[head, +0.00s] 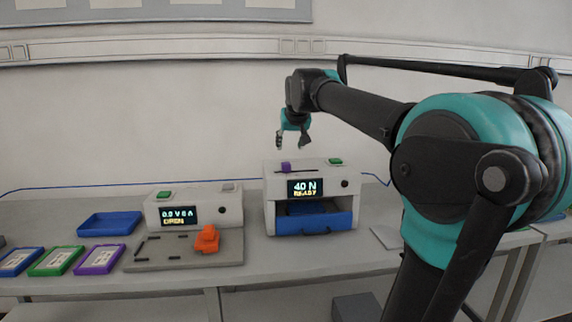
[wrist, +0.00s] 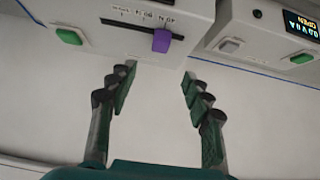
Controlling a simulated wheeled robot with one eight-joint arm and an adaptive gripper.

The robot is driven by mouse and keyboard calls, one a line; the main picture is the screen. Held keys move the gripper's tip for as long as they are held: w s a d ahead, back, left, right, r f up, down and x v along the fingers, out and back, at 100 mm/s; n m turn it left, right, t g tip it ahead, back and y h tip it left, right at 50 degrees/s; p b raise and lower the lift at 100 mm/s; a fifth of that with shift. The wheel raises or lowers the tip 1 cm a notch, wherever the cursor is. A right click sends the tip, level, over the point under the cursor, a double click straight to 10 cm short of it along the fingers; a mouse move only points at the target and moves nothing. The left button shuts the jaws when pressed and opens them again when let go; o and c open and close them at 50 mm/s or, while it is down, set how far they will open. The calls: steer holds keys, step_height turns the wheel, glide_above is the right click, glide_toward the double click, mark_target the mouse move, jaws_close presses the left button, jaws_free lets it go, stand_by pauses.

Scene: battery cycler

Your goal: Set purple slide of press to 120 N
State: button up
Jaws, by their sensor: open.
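The press (head: 310,200) is a white box on the bench with a blue drawer and a display reading 40 N and READY. Its purple slide (head: 286,168) sits on the top face, near the left end of a dark slot. In the wrist view the purple slide (wrist: 162,40) stands at one end of the slot, beside small printed marks too blurred to read fully. My gripper (head: 293,146) is above the press, apart from the slide. In the wrist view my gripper (wrist: 158,80) is open and empty, its fingertips short of the slide.
A green button (head: 335,162) is on the press top. Left of the press stands a second white device (head: 195,208) with a display and an orange part (head: 207,239) in front. A blue tray (head: 109,224) and several coloured frames lie further left. The wall is behind.

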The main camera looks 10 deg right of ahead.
mark_target(286, 163)
steer(key=x, duration=1.4)
steer(key=shift+f, duration=0.1)
jaws_close()
